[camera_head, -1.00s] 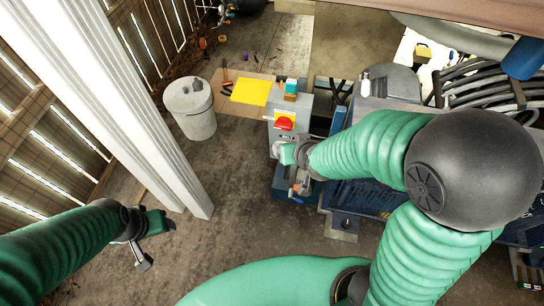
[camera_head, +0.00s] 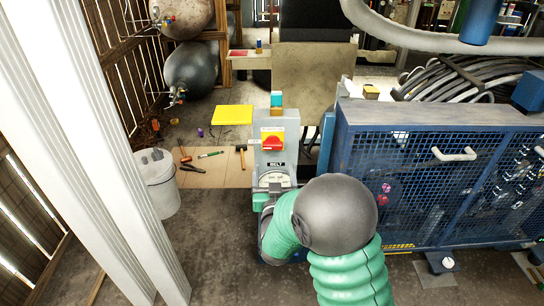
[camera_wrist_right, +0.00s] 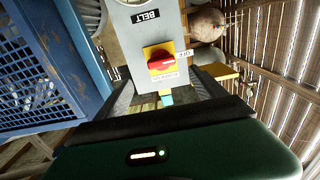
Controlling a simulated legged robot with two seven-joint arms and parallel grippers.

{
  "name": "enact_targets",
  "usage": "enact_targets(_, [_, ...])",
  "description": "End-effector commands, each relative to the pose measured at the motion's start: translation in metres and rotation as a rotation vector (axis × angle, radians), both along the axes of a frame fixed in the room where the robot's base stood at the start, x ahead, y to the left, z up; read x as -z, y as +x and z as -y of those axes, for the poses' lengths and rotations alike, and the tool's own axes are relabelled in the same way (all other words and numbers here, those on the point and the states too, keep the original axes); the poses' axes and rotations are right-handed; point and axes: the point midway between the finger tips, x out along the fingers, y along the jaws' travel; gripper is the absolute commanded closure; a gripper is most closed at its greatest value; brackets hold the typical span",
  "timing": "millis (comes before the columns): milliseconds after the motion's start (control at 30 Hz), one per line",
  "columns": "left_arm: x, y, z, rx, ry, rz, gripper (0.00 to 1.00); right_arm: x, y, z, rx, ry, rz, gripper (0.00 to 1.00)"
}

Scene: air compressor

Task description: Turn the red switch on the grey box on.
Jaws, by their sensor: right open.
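The grey box (camera_head: 279,130) stands upright left of the blue machine. Its red switch (camera_head: 272,142) sits on a yellow plate above a black BELT label. In the right wrist view the red switch (camera_wrist_right: 160,62) shows upside down, beside a small label that seems to read OFF. My right gripper (camera_head: 274,181) is open, just below the switch in the head view and in front of the box's lower part. It appears apart from the switch and holds nothing visible. My arm hides the box's lower end. My left gripper is out of view.
The blue caged machine (camera_head: 440,185) fills the right side. A white bucket (camera_head: 158,185) and a white post (camera_head: 85,130) stand at left. Tools and a yellow sheet (camera_head: 232,115) lie on the floor behind.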

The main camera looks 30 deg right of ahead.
Motion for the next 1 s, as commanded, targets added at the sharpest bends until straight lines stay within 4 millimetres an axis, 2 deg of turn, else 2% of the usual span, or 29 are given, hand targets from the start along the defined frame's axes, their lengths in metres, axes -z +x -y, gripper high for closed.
enact_targets(200, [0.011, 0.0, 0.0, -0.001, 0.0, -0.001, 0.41, 0.002, 0.049, 0.031, 0.0, -0.001, 0.002, 0.2])
enact_targets(400, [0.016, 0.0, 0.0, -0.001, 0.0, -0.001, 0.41, 0.002, 0.079, 0.049, -0.001, -0.001, -0.001, 0.2])
enact_targets(533, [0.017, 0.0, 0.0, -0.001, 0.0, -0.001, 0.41, 0.001, 0.086, 0.053, -0.001, -0.001, -0.001, 0.2])
enact_targets(767, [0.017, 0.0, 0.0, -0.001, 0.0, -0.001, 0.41, 0.0, 0.087, 0.053, -0.002, 0.0, -0.001, 0.2])
enact_targets(1000, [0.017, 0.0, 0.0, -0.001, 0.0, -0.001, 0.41, 0.0, 0.087, 0.053, -0.002, 0.0, -0.001, 0.51])
